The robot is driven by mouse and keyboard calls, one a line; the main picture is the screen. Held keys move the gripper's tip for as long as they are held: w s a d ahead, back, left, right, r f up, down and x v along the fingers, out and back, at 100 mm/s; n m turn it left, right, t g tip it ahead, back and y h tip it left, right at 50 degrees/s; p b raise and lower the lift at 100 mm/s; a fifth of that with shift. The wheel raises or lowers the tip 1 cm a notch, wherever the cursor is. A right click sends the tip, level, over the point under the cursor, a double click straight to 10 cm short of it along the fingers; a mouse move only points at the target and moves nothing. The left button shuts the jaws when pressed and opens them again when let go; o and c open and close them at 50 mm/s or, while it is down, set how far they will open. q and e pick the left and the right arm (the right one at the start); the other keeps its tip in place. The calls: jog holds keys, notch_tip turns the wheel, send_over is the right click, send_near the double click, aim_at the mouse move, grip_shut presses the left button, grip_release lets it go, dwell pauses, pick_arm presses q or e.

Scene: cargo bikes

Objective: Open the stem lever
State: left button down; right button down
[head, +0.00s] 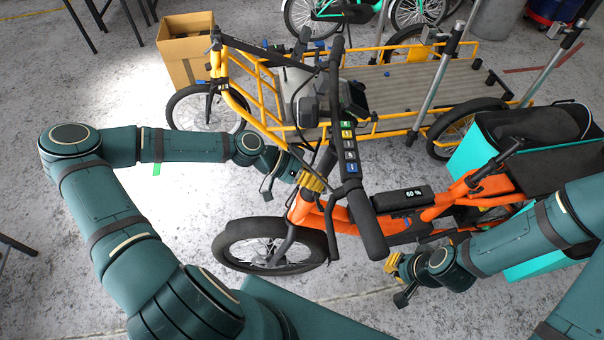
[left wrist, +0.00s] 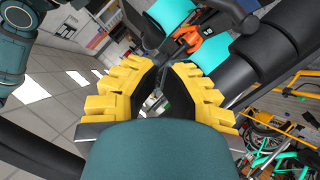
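The orange cargo bike (head: 305,215) stands in the middle of the head view, its black handlebar (head: 372,228) above the front wheel. My left gripper (head: 312,180) is at the bike's stem, just below the handlebar. In the left wrist view its yellow fingers (left wrist: 164,68) are apart, with a gap between the black pads and a dark part of the bike just beyond the tips. Contact cannot be told. The stem lever cannot be made out; the gripper and handlebar cover that area. My right gripper (head: 393,266) hangs below the bike's frame, apart from the stem; its finger opening is unclear.
A yellow cargo bike (head: 262,85) with a flat wooden bed stands close behind. A cardboard box (head: 187,50) is at the back left. Bare concrete floor lies at the left.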

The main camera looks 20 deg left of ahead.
aim_at(320, 205)
pick_arm(q)
jog(key=f, duration=0.1)
jog(key=s+d+f, duration=0.1)
jog(key=d+f, duration=0.1)
jog(key=shift+s+f, duration=0.2)
jog(key=shift+s, duration=0.1)
jog(key=shift+s+f+b, duration=0.25)
jog(key=shift+f+b, duration=0.05)
jog(key=shift+f, duration=0.05)
